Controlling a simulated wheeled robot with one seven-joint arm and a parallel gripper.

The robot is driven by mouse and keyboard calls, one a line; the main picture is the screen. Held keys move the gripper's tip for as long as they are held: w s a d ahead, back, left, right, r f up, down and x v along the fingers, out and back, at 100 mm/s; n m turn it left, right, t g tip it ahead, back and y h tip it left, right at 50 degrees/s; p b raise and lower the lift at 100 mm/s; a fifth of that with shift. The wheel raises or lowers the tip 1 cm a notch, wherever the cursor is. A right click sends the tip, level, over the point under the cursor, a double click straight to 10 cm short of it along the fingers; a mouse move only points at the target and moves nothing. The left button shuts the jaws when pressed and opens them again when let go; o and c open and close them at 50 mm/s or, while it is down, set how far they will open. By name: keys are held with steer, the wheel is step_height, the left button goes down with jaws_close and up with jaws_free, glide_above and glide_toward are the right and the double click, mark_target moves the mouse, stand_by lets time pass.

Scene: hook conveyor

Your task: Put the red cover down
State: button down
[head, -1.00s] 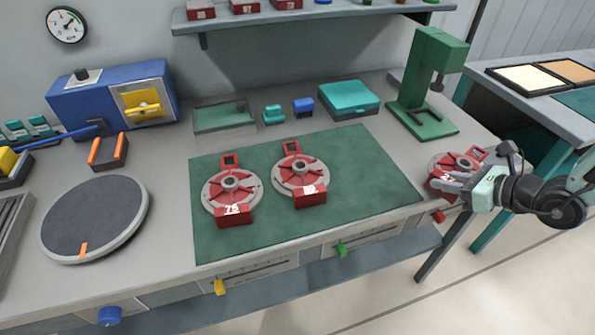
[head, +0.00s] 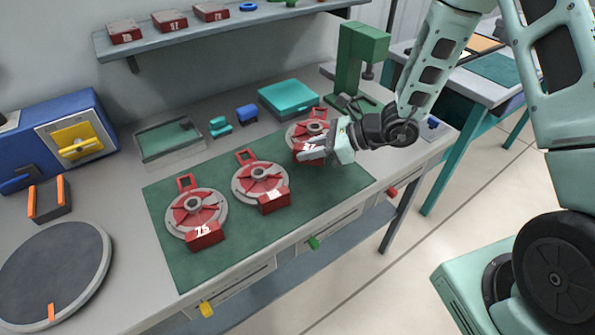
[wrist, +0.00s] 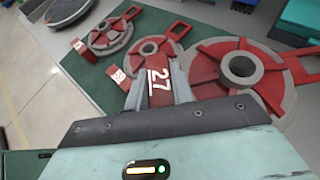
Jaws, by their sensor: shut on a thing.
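The red cover marked 27, a grey disc with red spokes, a block and a loop, is partly hidden behind my gripper in the head view (head: 300,130). In the wrist view its disc (wrist: 205,75) fills the right side. My gripper (head: 308,152) is shut on its numbered block (wrist: 158,85). The cover is over the right back part of the green mat (head: 335,195); I cannot tell whether it touches. Two similar covers lie in a row to its left: a middle one (head: 246,186) and one marked 75 (head: 180,219).
A green press (head: 350,62) stands behind my gripper and a teal case (head: 288,98) behind the cover. A glass-like tray (head: 168,140) and small teal and blue blocks (head: 247,113) lie behind the mat. A round turntable (head: 55,270) is at left. The mat's front right is bare.

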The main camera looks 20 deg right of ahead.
mark_target(309, 183)
steer(key=shift+f+p, duration=0.75)
steer(key=shift+f, duration=2.9)
steer(key=shift+f, duration=0.15)
steer(key=c, duration=1.6)
jaws_free()
steer(key=shift+f, duration=0.15)
steer(key=o, duration=0.4)
